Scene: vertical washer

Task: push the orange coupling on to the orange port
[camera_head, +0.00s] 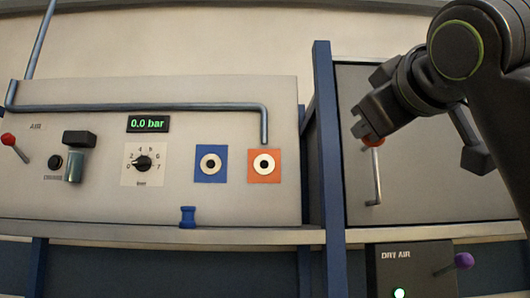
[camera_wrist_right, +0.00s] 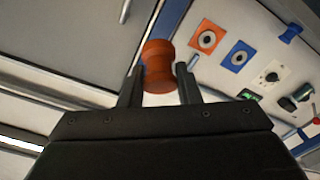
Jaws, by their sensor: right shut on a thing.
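The orange port (camera_head: 264,166) is a round white ring with a dark hole on an orange square, on the panel's right part in the head view. It also shows in the right wrist view (camera_wrist_right: 207,39). My right gripper (camera_wrist_right: 159,75) is shut on the orange coupling (camera_wrist_right: 157,64), a spool-like piece held between its two fingertips. In the head view only a small orange part of the coupling (camera_head: 373,141) shows beside the gripper, to the right of the port and apart from it. The left gripper is not in view.
A blue port (camera_head: 210,164) sits left of the orange one, and a blue coupling (camera_head: 188,217) stands on the ledge below. A grey pipe (camera_head: 264,120) ends just above the orange port. A blue post (camera_head: 328,150) separates the panel from the cabinet door with its handle (camera_head: 375,178).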

